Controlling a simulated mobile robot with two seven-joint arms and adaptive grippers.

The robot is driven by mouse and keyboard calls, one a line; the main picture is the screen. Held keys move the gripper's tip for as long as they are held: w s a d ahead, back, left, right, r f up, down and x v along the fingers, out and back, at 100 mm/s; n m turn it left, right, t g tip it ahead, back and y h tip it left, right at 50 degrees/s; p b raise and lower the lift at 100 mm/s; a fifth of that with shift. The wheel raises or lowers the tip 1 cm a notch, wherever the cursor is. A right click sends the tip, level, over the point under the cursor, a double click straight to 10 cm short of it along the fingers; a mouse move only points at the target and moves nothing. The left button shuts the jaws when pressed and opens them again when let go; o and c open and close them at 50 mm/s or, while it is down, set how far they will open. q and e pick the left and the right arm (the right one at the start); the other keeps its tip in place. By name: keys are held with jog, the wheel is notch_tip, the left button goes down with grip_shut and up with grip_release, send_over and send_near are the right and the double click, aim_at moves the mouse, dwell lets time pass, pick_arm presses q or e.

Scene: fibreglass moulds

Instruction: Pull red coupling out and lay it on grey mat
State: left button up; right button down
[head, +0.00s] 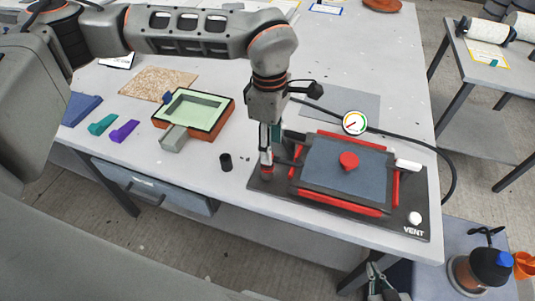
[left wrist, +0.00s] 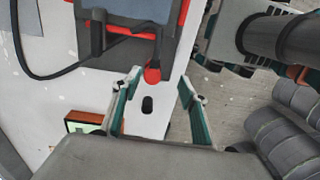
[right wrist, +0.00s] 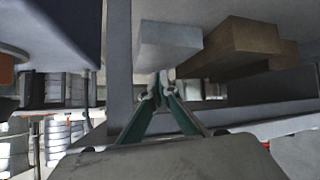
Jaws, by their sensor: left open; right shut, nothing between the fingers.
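What looks like the red coupling (left wrist: 152,74) shows between the open fingertips of my left gripper (left wrist: 160,78), at the end of a dark stub on the left side of the mould base. In the head view my left gripper (head: 266,165) points down at the base's left edge and hides most of that spot. I cannot tell whether the fingers touch the coupling. The grey mat (head: 342,101) lies bare behind the mould base (head: 385,217). My right gripper (right wrist: 162,88) is shut and empty, below the table edge; it also shows at the bottom of the head view (head: 376,280).
A red knob (head: 348,160) sits on the blue mould top, with a gauge (head: 355,123) and black hose behind. A black cup (head: 225,162) stands left of my left gripper. An orange-sided mould (head: 225,118) is further left. The table is clear between the cup and that mould.

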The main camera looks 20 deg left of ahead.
pick_arm(q)
jog(key=shift+w+a+r, duration=0.3)
jog(key=shift+w+a, duration=0.25)
jog(key=shift+a, duration=0.2)
jog(key=shift+f+b, duration=0.3)
jog(key=shift+f, duration=0.15)
notch_tip(320, 180, down, 4)
jog(key=shift+r+b, duration=0.1)
jog(key=shift+b, duration=1)
notch_tip(320, 180, down, 3)
jog(key=shift+f+b, duration=0.15)
jog(key=shift+b, duration=0.85)
jog(key=shift+d+f+b, duration=0.1)
jog(key=shift+f+b, duration=0.2)
jog(key=shift+f, duration=0.2)
pick_arm(e)
jog(key=f, duration=0.3)
jog(key=a+f, duration=0.1)
jog(key=f, duration=0.1)
jog(key=shift+r, duration=0.3)
